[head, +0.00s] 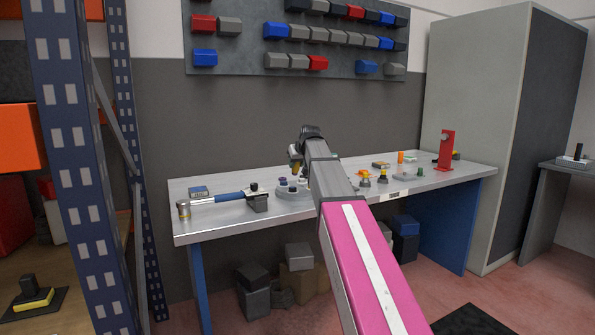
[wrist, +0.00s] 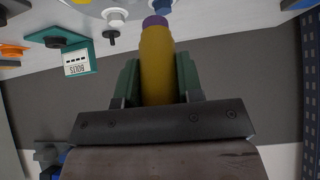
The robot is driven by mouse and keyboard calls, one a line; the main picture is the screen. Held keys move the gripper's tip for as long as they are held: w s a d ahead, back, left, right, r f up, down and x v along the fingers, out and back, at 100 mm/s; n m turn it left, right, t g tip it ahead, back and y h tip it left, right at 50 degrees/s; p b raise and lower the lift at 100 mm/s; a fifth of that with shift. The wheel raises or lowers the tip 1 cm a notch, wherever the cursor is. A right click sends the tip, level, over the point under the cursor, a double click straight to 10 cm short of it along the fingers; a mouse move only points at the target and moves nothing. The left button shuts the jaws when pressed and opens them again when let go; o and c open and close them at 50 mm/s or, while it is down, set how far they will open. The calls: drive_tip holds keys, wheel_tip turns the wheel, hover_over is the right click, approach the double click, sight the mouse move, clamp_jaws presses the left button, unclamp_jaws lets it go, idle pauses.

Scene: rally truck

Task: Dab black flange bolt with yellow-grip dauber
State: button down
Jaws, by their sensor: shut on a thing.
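My gripper (wrist: 158,78) is shut on the yellow grip (wrist: 157,62) of a dauber with a purple tip (wrist: 155,21). In the head view, my arm partly hides the gripper and dauber, which are above the bench beside a round grey plate (head: 293,193). In the wrist view, the purple tip overlaps a blue piece (wrist: 160,5) at the top edge; I cannot tell whether they touch. A small black bolt-like piece (wrist: 112,37) is left of the tip, near a white round piece (wrist: 115,15). It may be the black flange bolt.
A green holder (wrist: 82,56) labelled for bolts is left of the dauber. A blue-handled wrench (head: 222,198) lies on the bench (head: 220,220) at left. Small pieces and a red stand (head: 446,150) are at right. A blue rack post (head: 75,140) is close at left.

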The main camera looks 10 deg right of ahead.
drive_tip(key=shift+r, duration=1.05)
